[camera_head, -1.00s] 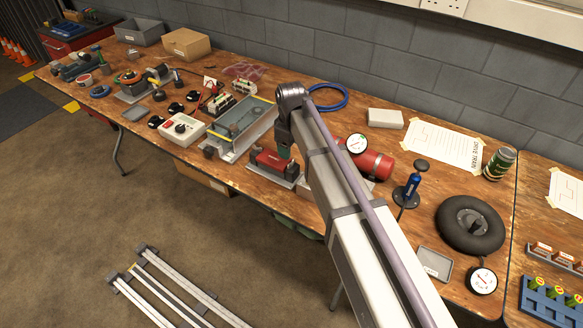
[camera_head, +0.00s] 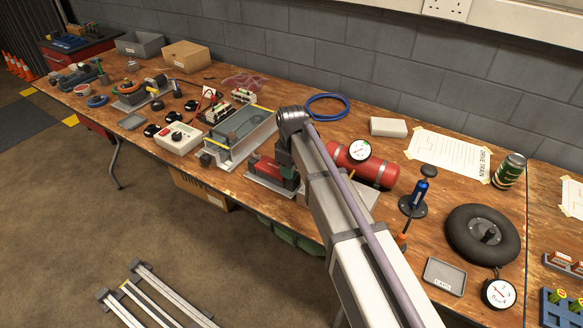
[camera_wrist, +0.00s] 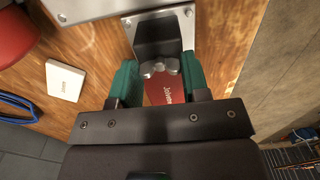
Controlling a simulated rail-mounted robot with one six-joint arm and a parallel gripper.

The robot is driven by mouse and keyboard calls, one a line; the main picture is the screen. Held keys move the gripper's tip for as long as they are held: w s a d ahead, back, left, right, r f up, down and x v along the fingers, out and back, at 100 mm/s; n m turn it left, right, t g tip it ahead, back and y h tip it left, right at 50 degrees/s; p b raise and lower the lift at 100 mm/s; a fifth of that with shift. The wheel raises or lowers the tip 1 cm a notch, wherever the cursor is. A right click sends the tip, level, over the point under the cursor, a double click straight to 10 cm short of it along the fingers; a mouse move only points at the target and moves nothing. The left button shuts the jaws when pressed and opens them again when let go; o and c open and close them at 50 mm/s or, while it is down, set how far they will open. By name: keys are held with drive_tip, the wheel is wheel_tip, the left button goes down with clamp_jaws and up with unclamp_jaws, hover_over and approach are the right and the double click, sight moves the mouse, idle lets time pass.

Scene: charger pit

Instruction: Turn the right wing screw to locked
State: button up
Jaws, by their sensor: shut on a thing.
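A red device (camera_head: 268,168) stands on a grey plate mid-bench in the head view, partly behind my arm. In the wrist view its red body with white lettering (camera_wrist: 165,92) lies between my fingers, below a black block (camera_wrist: 160,36). A small silver wing screw (camera_wrist: 160,66) with rounded lobes sits at the black block. My gripper (camera_wrist: 159,72) has green fingertips on both sides of the screw and is shut on it. Whether this is the right-hand screw cannot be told.
A grey tray-like box (camera_head: 238,135) stands left of the red device. A red cylinder (camera_head: 375,170) with a gauge (camera_head: 359,149) lies to the right, beside a blue pump (camera_head: 418,190) and a black wheel (camera_head: 468,235). A blue hose (camera_head: 328,107) lies behind my arm.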

drive_tip(key=shift+c, duration=0.7)
drive_tip(key=shift+m, duration=0.5)
drive_tip(key=m, duration=0.3)
drive_tip(key=shift+m, duration=0.3)
drive_tip(key=m, duration=0.4)
drive_tip(key=shift+m, duration=0.3)
drive_tip(key=m, duration=0.4)
drive_tip(key=shift+m, duration=2.4)
